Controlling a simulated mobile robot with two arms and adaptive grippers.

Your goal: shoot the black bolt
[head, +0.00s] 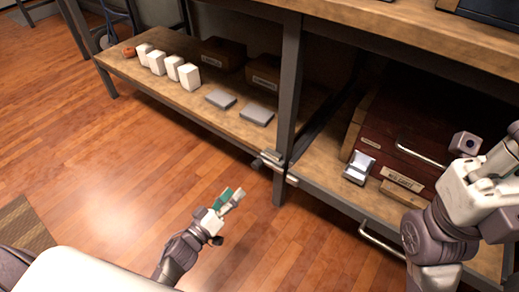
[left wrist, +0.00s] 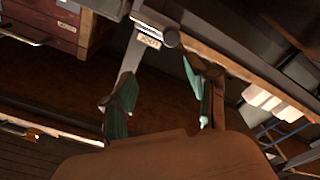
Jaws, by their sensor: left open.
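A small bolt fitting (head: 270,157) sits on the front edge of the low shelf, beside the dark upright post. It looks grey metal rather than clearly black, and whether it is shot is too small to tell. In the left wrist view a grey metal fitting (left wrist: 158,27) with a small label under it shows at the top, beyond the fingers. My left gripper (head: 232,197) is open and empty, over the floor in front of the shelf and apart from the fitting. Its green-padded fingers stand wide apart in the left wrist view (left wrist: 161,108). My right gripper is out of view.
The low shelf (head: 135,72) holds several white boxes (head: 157,62), two grey flat blocks (head: 257,114) and wooden boxes (head: 223,53). A dark red labelled drawer chest (head: 390,140) stands right of the post (head: 290,80). My right arm is beside it. The wooden floor is clear.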

